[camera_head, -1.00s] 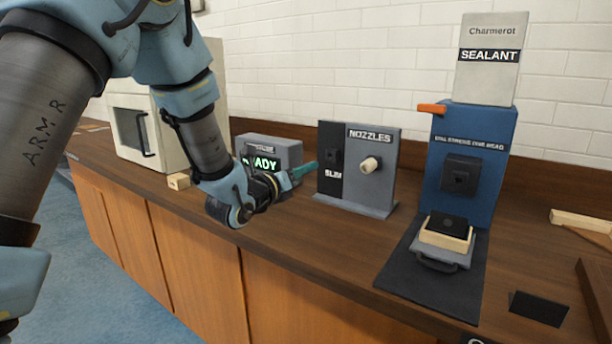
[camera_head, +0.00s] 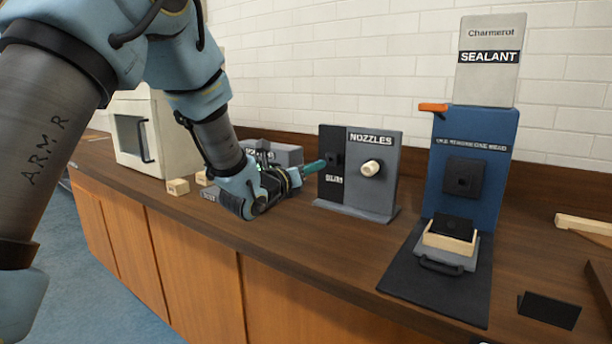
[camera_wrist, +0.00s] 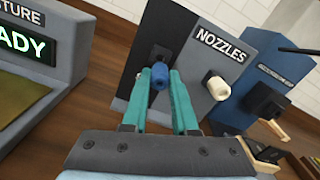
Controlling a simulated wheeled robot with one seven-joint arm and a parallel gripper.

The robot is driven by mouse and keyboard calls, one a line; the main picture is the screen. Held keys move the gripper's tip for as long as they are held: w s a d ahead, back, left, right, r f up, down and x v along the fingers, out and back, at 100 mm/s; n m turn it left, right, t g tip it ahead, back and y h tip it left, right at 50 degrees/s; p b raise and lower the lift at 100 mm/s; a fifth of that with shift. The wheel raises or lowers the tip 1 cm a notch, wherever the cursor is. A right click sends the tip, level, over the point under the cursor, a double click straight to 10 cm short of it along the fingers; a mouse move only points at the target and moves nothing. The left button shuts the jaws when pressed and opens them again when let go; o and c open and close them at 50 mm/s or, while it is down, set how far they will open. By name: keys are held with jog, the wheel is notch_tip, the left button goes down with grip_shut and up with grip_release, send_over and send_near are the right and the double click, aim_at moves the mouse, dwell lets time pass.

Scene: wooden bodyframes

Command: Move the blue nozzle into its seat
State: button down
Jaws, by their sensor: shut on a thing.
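The blue nozzle (camera_wrist: 159,76) is between the tips of my gripper's teal fingers in the wrist view. My gripper (camera_wrist: 162,86) is shut on it. In the head view my gripper (camera_head: 318,166) points right at the left, dark part of the NOZZLES rack (camera_head: 377,188), and the nozzle itself cannot be made out. The dark socket (camera_wrist: 160,53) above the SLIM label shows just beyond the nozzle in the wrist view. I cannot tell whether the nozzle touches it. A cream nozzle (camera_head: 370,168) sits in the rack's right side. The blue sealant dispenser (camera_head: 501,150) has a black square socket (camera_head: 464,178).
A grey box (camera_wrist: 45,50) with a lit display stands left of my gripper. Small wooden blocks (camera_head: 178,187) and a pale cabinet (camera_head: 127,138) are further left. A wooden piece (camera_head: 451,242) lies in the dispenser's tray. The counter (camera_head: 330,245) in front of the rack is clear.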

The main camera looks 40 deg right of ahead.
jog(key=shift+b+x, duration=0.3)
jog(key=shift+x, duration=0.75)
jog(key=shift+b, duration=2.05)
dwell(0.7)
jog(key=shift+b+x, duration=0.35)
jog(key=shift+x, duration=0.95)
jog(key=c, duration=0.6)
grip_release()
jog(key=b+v, duration=0.3)
jog(key=v, duration=0.7)
jog(key=shift+a, duration=0.4)
